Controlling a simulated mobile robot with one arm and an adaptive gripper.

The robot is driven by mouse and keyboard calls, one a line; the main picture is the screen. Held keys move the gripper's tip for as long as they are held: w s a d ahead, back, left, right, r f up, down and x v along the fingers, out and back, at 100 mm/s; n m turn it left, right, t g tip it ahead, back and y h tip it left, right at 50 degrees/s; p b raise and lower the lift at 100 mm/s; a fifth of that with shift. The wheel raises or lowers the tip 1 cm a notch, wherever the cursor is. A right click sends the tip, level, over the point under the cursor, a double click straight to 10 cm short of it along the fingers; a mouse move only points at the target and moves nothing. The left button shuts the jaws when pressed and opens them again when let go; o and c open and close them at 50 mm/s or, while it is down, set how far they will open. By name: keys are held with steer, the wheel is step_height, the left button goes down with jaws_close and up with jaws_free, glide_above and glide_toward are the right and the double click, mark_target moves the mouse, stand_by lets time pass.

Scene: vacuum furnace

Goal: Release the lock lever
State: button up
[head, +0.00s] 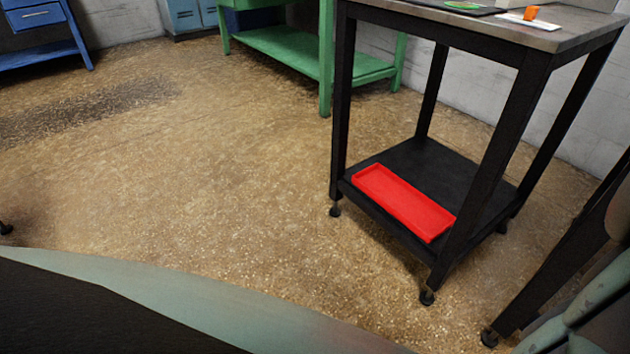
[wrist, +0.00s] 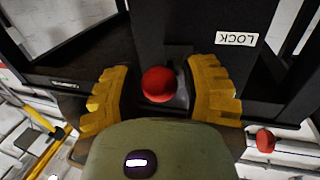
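In the wrist view, a round red knob (wrist: 158,85) sits against a dark panel (wrist: 200,20); it looks like the lock lever's end. A white label reading LOCK (wrist: 236,39) is above and to the right of it. My gripper (wrist: 161,76) has two yellow fingers spread apart, one on each side of the knob. Gaps show between the knob and both fingers, so the gripper is open and not holding it. Most of the lever's shaft is hidden behind the knob. The head view shows neither the lever nor my gripper.
A second red knob (wrist: 265,140) is at lower right in the wrist view. In the head view, a black-framed table (head: 575,35) has a red tray (head: 405,203) on its lower shelf. A green bench (head: 290,45) stands behind. Open floor (head: 200,170) lies left.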

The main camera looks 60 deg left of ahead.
jaws_close()
steer(key=shift+r, duration=0.1)
